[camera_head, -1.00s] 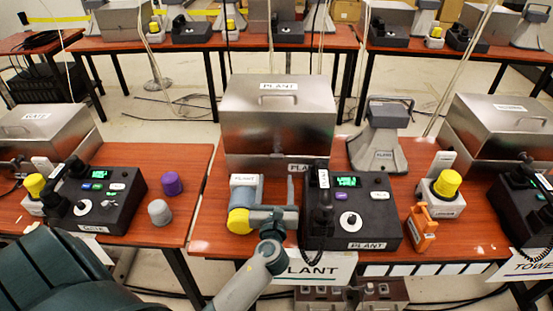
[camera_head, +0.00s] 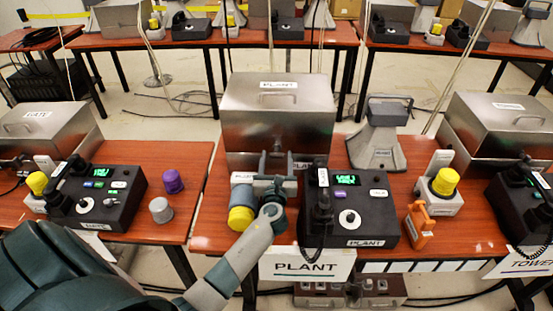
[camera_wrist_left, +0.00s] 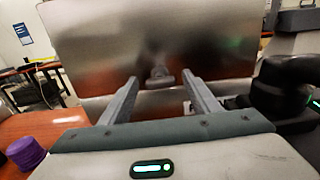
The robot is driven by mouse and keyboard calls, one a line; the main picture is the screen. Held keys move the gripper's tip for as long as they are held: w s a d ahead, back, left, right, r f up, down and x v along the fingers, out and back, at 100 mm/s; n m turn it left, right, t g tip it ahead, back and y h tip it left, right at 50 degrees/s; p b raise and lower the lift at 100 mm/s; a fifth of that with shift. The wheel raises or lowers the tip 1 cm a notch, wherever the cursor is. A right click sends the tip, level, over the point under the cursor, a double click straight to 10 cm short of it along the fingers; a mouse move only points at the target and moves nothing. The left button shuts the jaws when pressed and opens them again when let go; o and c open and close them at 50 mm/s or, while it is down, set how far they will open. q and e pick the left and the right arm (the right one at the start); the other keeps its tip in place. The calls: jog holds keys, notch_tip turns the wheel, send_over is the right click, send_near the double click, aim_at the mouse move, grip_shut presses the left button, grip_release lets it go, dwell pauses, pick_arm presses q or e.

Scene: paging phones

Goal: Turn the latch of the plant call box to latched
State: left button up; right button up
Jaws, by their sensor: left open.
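The plant call box is the large brushed-metal box (camera_head: 276,110) with a PLANT label, at the middle of the near table; its front fills the left wrist view (camera_wrist_left: 150,40). Its latch (camera_wrist_left: 158,77) shows there as a small grey fitting low on the box front, between my fingertips in the picture; which way it is turned is unclear. My left gripper (camera_head: 276,161) is open and points at the lower box front. In the left wrist view its two fingers (camera_wrist_left: 160,84) stand apart on either side of the latch, and contact cannot be told. My right gripper is out of view.
A black PLANT phone console (camera_head: 378,217) with its handset stands close right of my gripper. An orange handheld piece (camera_head: 419,224) and a horn speaker (camera_head: 376,152) are further right.

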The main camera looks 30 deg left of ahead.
pick_arm(q)
jog(key=shift+c, duration=0.5)
jog(key=c, duration=1)
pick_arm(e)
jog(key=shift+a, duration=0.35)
